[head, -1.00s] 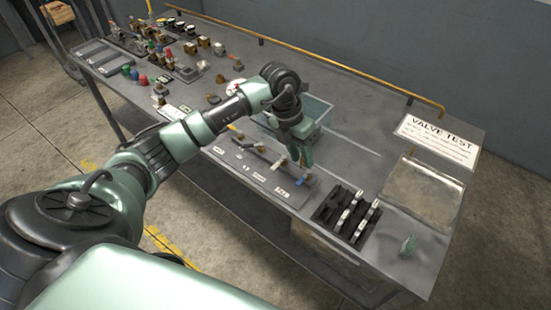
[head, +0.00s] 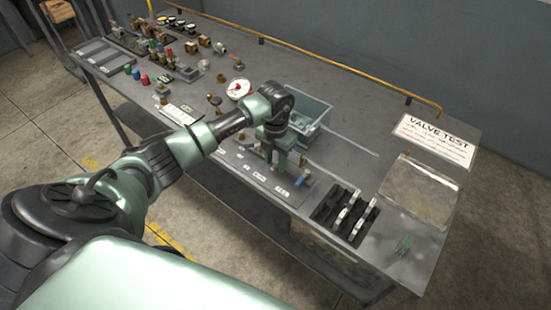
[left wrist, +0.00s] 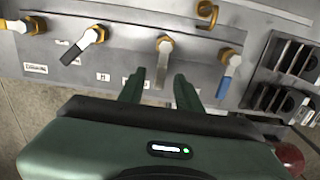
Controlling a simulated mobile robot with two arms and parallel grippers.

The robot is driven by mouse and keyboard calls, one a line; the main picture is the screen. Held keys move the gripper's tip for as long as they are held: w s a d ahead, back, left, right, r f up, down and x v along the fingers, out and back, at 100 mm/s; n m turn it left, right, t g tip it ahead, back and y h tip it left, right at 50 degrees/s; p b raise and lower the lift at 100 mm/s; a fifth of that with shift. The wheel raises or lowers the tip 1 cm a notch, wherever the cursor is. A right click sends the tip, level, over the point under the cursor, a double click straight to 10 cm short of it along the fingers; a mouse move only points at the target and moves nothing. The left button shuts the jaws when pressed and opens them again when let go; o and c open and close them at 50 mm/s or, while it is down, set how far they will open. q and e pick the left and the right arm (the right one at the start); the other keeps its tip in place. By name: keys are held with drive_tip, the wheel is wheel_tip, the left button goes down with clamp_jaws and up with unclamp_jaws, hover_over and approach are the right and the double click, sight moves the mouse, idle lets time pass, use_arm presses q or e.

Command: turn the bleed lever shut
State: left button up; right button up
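A grey valve panel with several small levers on brass fittings fills the upper left wrist view (left wrist: 120,82); its front strip also shows in the head view (head: 245,170). My left gripper (left wrist: 158,88) is open over it, its fingers straddling the tip of a pale lever (left wrist: 162,62) on a brass fitting. I cannot tell if they touch it. To the right is a blue-handled lever (left wrist: 226,78), to the left a dark-tipped lever (left wrist: 84,44). The labels are too small to tell which is the bleed lever. The left gripper (head: 277,166) hides part of the panel in the head view.
A teal bin (head: 310,112) stands behind the gripper. A black rack (head: 342,214) is to the right, with a shallow metal tray (head: 420,190) and a VALVE TEST sign (head: 436,140) beyond. A small green object (head: 404,243) lies near the right corner. Fittings crowd the far left.

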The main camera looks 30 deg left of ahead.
use_arm(q)
clamp_jaws()
